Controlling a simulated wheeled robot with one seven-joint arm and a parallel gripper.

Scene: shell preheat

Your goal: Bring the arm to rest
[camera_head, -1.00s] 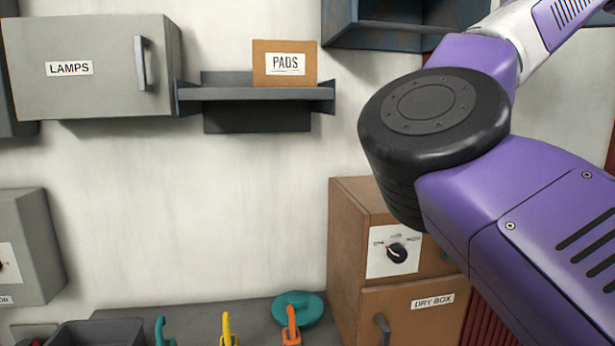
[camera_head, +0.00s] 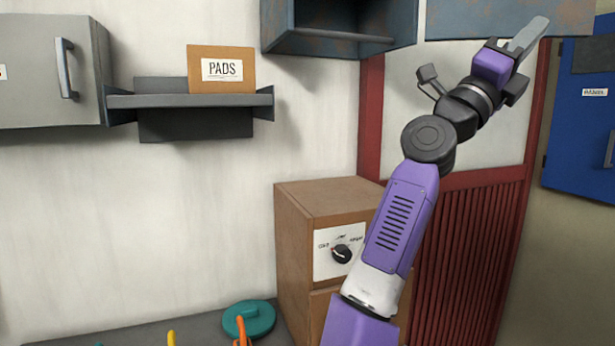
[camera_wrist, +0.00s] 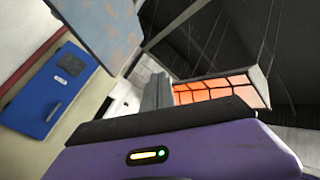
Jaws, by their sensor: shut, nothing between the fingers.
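My gripper (camera_head: 527,36) is at the upper right of the head view, raised at the end of my purple and black arm. Its grey fingers are together with nothing between them, pointing up and to the right. They overlap the lower edge of a blue-grey cabinet in the picture; whether they touch it I cannot tell. In the wrist view the purple gripper body fills the bottom, and the fingers (camera_wrist: 158,93) show as a grey shape beyond its dark edge.
A brown dry box (camera_head: 295,240) with a dial stands behind my arm. A shelf (camera_head: 190,101) holds a PADS box (camera_head: 221,70). An open blue-grey cabinet (camera_head: 338,25) hangs above. A blue cabinet (camera_head: 580,120) is at the right; it also shows in the wrist view (camera_wrist: 52,92).

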